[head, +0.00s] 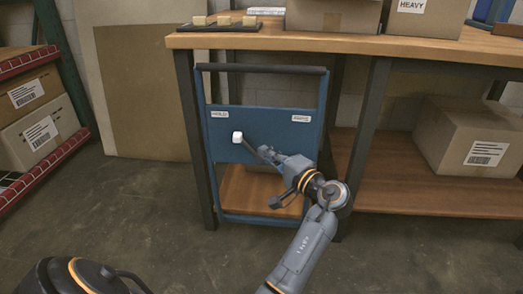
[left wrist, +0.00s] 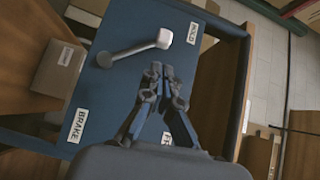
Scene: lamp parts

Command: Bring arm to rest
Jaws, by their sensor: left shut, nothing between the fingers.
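A blue panel (head: 225,150) on a cart-like frame carries a lever with a white knob (head: 237,137). In the left wrist view the grey lever (left wrist: 132,48) runs from a round pivot to its white knob (left wrist: 164,38), near the HOLD label. My left gripper (head: 265,153) is in front of the panel, close to the lever in the picture. In the left wrist view my left gripper (left wrist: 162,74) has its fingertips together, empty, with a visible gap to the lever. In the head view part of the lever is hard to separate from the gripper. My right gripper is not in view.
A wooden workbench (head: 400,45) with dark legs stands over and beside the panel. A cardboard box (head: 465,135) sits on its lower shelf. A red-edged rack (head: 50,165) with boxes is at the left. The floor (head: 120,215) between is clear.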

